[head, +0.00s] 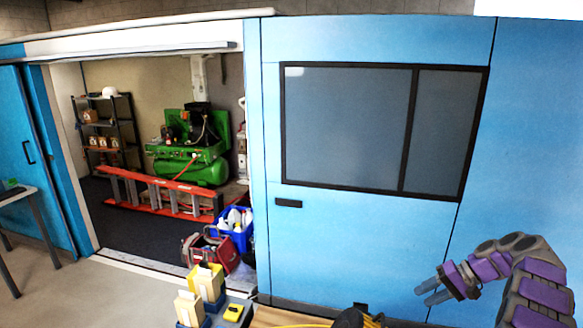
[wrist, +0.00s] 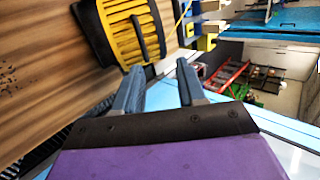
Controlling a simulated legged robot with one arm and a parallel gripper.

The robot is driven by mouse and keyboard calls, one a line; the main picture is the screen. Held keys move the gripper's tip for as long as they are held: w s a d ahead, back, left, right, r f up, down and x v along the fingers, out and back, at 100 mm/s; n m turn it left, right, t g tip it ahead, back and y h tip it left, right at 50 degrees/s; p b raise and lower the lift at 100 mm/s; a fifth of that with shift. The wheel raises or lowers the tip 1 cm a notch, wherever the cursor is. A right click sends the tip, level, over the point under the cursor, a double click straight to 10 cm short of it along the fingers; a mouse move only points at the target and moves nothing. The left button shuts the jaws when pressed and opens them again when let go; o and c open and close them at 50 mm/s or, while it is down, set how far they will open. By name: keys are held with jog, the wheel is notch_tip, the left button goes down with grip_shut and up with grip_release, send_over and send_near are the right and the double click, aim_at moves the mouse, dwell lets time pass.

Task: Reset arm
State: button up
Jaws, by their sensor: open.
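My gripper (head: 432,290) is at the lower right of the head view, at the end of my purple and grey arm, in front of the blue wall. In the wrist view its two grey fingers (wrist: 158,92) are apart with nothing between them. In the head view only a dark and yellow edge of something shows at the bottom.
A blue sliding door with a dark window (head: 345,125) fills the right. Left of it, an open room holds a green compressor (head: 190,160), a red ladder (head: 160,195), a shelf (head: 105,125) and a blue crate (head: 236,238). Yellow bins (head: 207,282) stand at the bottom.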

jog(key=s+a+r+g+h, duration=0.1)
jog(key=s+a+r, duration=0.2)
jog(key=s+a, duration=0.3)
jog(key=s+a+r+n+g+h+b, duration=0.1)
jog(key=s+a+r, duration=0.3)
jog(key=a, duration=0.5)
jog(key=s+a+r+g+h, duration=0.1)
jog(key=s+a+r+h, duration=0.15)
jog(key=s+a, duration=0.35)
jog(key=s+a+f+n+h, duration=0.1)
jog(key=s+a+f+h, duration=0.1)
jog(key=s, duration=1.2)
jog(key=s+a+f+n+h+b, duration=0.1)
jog(key=s+a+f+h, duration=0.1)
jog(key=s, duration=1.2)
jog(key=shift+s+a+f+g+b, duration=0.15)
jog(key=shift+a+f+g+b, duration=0.2)
jog(key=shift+a, duration=0.2)
jog(key=shift+d+h, duration=0.15)
jog(key=shift+h, duration=0.1)
